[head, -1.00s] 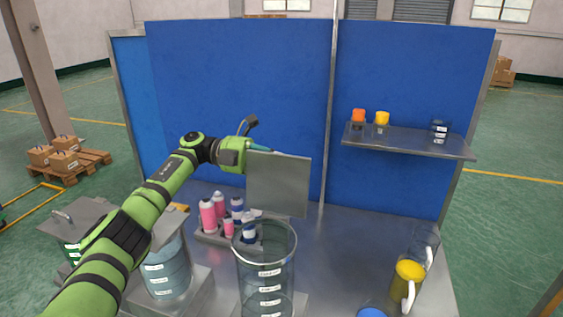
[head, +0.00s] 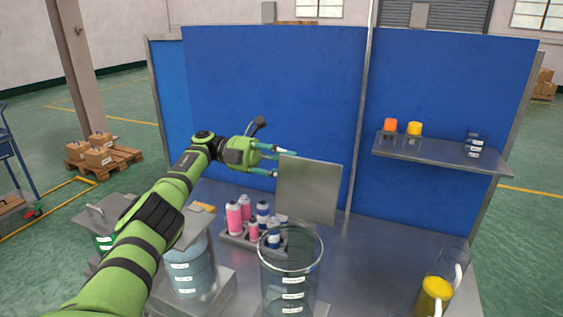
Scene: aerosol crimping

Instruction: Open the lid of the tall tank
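The tall tank (head: 290,278) is a clear cylinder with white labels, standing at the front middle of the bench. Its lid (head: 308,190) is a flat grey square plate, raised nearly upright behind the tank's open round rim. My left gripper (head: 276,162) is left of the lid's upper left edge. Its two teal fingers are spread and point right, with nothing seen between them. The lower fingertip is close to the lid's edge; I cannot tell if it touches. The lid's far face is hidden. My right gripper is not in view.
Pink and blue-white bottles (head: 234,218) stand in a rack left of the tank. A tank of bluish liquid (head: 188,272) is partly behind my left arm. A shelf (head: 440,155) hangs on the blue back panel. The bench's middle right is clear.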

